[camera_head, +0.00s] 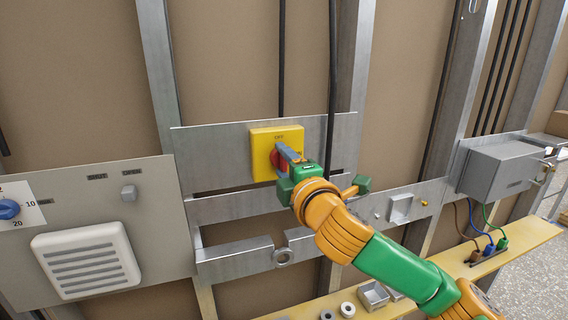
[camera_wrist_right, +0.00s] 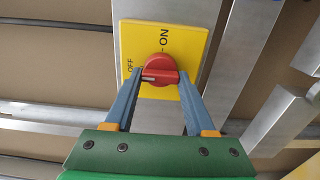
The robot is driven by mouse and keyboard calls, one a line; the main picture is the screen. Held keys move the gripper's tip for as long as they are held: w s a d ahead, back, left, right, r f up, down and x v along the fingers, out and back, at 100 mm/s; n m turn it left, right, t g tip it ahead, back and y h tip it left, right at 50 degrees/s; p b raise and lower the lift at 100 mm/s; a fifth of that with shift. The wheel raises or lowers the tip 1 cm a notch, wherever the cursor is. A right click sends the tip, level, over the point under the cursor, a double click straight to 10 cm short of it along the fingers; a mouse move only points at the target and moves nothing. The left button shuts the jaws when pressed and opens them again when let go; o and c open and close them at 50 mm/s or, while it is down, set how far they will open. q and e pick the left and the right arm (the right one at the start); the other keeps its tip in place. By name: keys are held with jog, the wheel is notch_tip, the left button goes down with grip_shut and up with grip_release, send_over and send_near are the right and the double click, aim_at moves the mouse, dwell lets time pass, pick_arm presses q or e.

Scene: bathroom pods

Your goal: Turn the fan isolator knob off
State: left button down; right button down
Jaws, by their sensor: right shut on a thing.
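The fan isolator is a yellow square plate (camera_head: 263,140) with a red knob (camera_head: 275,158), fixed to a metal strip on the wall frame. My right gripper (camera_head: 284,156) reaches it from the lower right and partly hides the knob. In the right wrist view, the blue-grey fingers of my right gripper (camera_wrist_right: 160,74) are shut on the red knob (camera_wrist_right: 158,65), one on each side. The yellow plate (camera_wrist_right: 195,40) has ON printed above the knob and OFF to its left. The knob's white mark points left, towards the OFF side. My left gripper is not in view.
A grey panel (camera_head: 150,220) with a white vent (camera_head: 87,262) and a blue dial (camera_head: 8,209) stands at left. A grey box (camera_head: 495,168) is at right. A wooden ledge (camera_head: 520,240) with small parts runs below. Metal studs and black cables stand behind.

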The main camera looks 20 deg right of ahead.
jog(key=shift+r, duration=0.1)
jog(key=shift+c, duration=1.2)
grip_release()
jog(key=s+b, duration=0.3)
jog(key=s, duration=0.4)
jog(key=shift+d, duration=0.1)
